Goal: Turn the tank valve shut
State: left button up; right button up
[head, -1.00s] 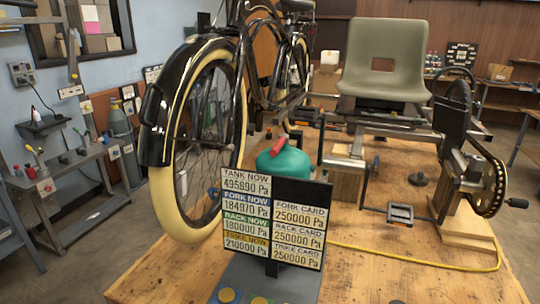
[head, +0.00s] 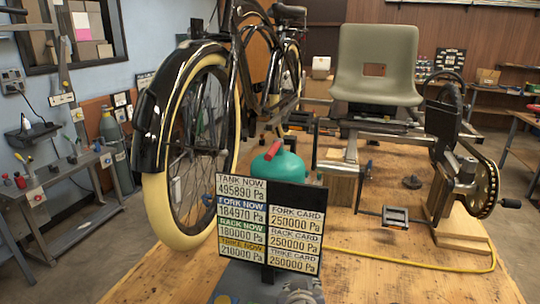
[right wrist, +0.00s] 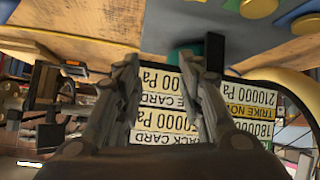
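A teal tank (head: 285,167) stands on the wooden bench behind a black reading board (head: 292,194). A red valve handle (head: 274,149) sits tilted on top of the tank. The board partly hides the tank. The board's tank line reads 495890 Pa. In the right wrist view, which looks upside down, my right gripper (right wrist: 162,85) has its two fingers apart with nothing between them. The board (right wrist: 165,138) shows behind and between the fingers. A small teal patch beside the fingers may be the tank. My left gripper is not in view.
A bicycle with a cream-tyred wheel (head: 168,215) stands left of the tank. A trike frame with a grey-green seat (head: 375,62) stands to the right. A yellow hose (head: 400,262) crosses the bench (head: 450,285). Coloured buttons (right wrist: 305,27) show in the right wrist view.

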jog(key=w+a+r+t+h, duration=0.1)
jog(key=w+a+r+t, duration=0.15)
jog(key=r, duration=0.55)
jog(key=w+a+r+t+h, duration=0.1)
jog(key=w+a+r+t, duration=0.2)
jog(key=r, duration=0.4)
jog(key=m+t+h, duration=0.1)
jog(key=t, duration=0.1)
send_near(267, 160)
jog(key=w, duration=0.2)
jog(key=p+x, duration=0.1)
jog(key=x, duration=0.2)
jog(key=p+x, duration=0.1)
jog(key=x, duration=0.2)
jog(key=p+x, duration=0.1)
jog(key=x, duration=0.2)
jog(key=shift+w+d+r, duration=0.15)
jog(key=shift+w+d, duration=0.1)
jog(key=shift+d, duration=0.1)
jog(key=shift+w+d, duration=0.15)
jog(key=shift+w, duration=0.45)
grip_shut()
